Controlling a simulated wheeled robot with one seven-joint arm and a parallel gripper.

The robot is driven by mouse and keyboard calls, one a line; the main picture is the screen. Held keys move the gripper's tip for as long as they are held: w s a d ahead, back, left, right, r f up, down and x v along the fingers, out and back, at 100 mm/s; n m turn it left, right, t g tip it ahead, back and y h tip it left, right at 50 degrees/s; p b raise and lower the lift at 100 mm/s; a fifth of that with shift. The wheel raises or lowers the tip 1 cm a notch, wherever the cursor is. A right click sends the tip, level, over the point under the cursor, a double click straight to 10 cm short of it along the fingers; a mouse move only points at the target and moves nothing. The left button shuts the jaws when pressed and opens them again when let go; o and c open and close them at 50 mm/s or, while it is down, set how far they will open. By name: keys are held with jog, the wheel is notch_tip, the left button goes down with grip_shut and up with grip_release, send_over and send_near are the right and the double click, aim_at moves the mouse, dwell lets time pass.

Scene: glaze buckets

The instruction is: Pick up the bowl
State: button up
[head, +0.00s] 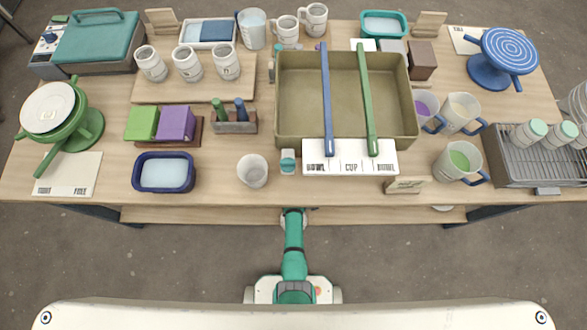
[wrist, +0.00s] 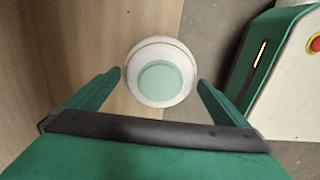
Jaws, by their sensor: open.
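A round white bowl (wrist: 134,85) with a mint green disc at its centre shows in the wrist view, over pale wood near an edge. I cannot tell if it stands upright or upside down. My gripper (wrist: 160,80) is open, with one green finger on each side of the bowl and a small gap to it. In the head view my gripper (head: 293,212) is at the table's front edge, over the lower shelf (head: 200,215). There my arm hides most of what lies under it.
The table top (head: 215,175) above the shelf is crowded. A white cup (head: 252,171), a small white bottle (head: 288,162) and a large olive basin (head: 300,105) stand near my arm. A white object (head: 443,208) shows partly on the shelf at right. Grey floor is clear in front.

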jog(key=shift+f, duration=0.75)
jog(key=shift+c, duration=0.3)
jog(key=c, duration=0.9)
jog(key=shift+r, duration=0.1)
